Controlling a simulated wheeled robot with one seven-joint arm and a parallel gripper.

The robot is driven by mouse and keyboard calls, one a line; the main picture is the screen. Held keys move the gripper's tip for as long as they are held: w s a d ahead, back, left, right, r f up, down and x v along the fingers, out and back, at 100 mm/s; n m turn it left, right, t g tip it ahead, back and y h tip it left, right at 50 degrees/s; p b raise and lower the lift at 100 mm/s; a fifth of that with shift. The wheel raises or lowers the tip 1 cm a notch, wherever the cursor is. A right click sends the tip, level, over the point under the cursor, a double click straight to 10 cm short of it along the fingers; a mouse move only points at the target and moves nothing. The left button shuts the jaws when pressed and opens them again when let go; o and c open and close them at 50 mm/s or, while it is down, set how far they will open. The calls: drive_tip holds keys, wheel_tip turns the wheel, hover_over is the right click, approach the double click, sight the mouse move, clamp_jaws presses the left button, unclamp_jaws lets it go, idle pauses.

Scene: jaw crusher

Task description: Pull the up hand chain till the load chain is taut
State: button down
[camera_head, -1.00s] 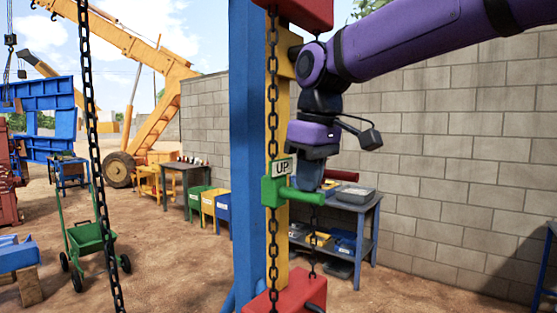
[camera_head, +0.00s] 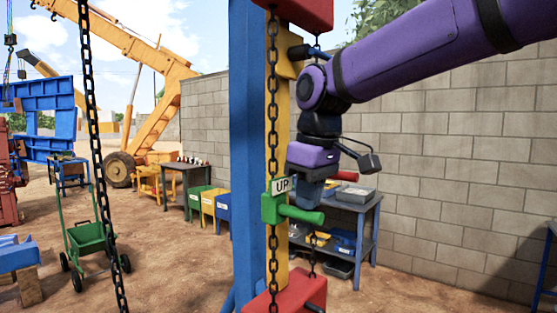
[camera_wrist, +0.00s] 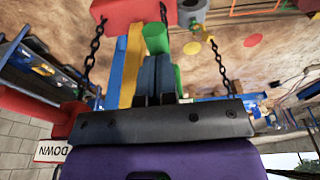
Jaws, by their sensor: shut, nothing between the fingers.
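The green UP handle (camera_head: 295,211) with its white label (camera_head: 282,185) sits on the dark hand chain (camera_head: 272,130) in front of the yellow post. My gripper (camera_head: 310,200) is shut and empty, fingers pointing down, just above the green handle's bar. It seems to touch the bar from above, but the contact is hidden. In the wrist view my shut fingers (camera_wrist: 153,82) overlap the green handle (camera_wrist: 155,38). The red handle (camera_wrist: 65,118) with the DOWN label (camera_wrist: 52,151) is beside my gripper. I cannot tell whether the load chain is taut.
A blue column (camera_head: 247,150) and yellow post stand close to the left of my gripper. A red block (camera_head: 295,292) is below. Another long dark chain (camera_head: 97,150) hangs at left. A workbench (camera_head: 362,207) and block wall (camera_head: 450,150) are behind.

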drive_tip(key=shift+f, duration=1.3)
drive_tip(key=s+d, duration=0.3)
drive_tip(key=d, duration=0.1)
drive_tip(key=shift+r, duration=0.25)
drive_tip(key=shift+r, duration=0.1)
drive_tip(key=s+d+r, duration=0.2)
drive_tip(key=d+r, duration=0.1)
drive_tip(key=r, duration=0.2)
drive_tip(key=shift+s, duration=0.25)
idle(2.3)
